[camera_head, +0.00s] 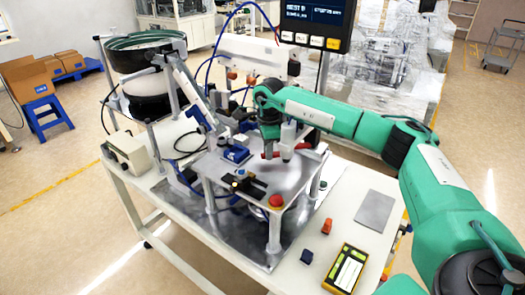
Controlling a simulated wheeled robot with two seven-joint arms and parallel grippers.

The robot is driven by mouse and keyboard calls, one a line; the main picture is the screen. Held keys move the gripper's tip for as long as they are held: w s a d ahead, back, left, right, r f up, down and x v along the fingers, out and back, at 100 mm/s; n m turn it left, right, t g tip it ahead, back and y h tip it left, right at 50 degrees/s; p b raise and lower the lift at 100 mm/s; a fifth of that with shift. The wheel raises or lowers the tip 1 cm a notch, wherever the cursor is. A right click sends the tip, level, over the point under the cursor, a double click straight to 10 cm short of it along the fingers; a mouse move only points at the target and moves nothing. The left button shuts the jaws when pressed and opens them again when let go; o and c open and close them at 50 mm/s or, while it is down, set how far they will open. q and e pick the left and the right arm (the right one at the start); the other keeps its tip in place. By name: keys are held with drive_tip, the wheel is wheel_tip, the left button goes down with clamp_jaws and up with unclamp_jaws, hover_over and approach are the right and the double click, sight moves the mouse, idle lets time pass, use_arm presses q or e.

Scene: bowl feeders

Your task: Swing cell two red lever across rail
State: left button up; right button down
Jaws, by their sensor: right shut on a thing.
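My right arm reaches in from the right, and its gripper (287,154) points down over the raised metal platform of the cell. It is shut on the red lever (304,146), whose red parts show on both sides of the fingers. The fingers hide the middle of the lever. The rail cannot be made out clearly behind the gripper and wrist. My left gripper is not in view.
A red round button (276,200) sits on the platform's front corner. A bowl feeder (142,50) stands at the back left. A yellow handheld device (345,269), an orange piece (327,226) and a grey plate (374,210) lie on the white table.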

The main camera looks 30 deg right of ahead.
drive_tip(key=shift+s+a+n, duration=0.15)
drive_tip(key=shift+s+n, duration=0.15)
drive_tip(key=shift+n, duration=0.3)
drive_tip(key=c, duration=1.3)
unclamp_jaws()
drive_tip(key=shift+r+b, duration=1.9)
drive_tip(key=shift+r, duration=5.05)
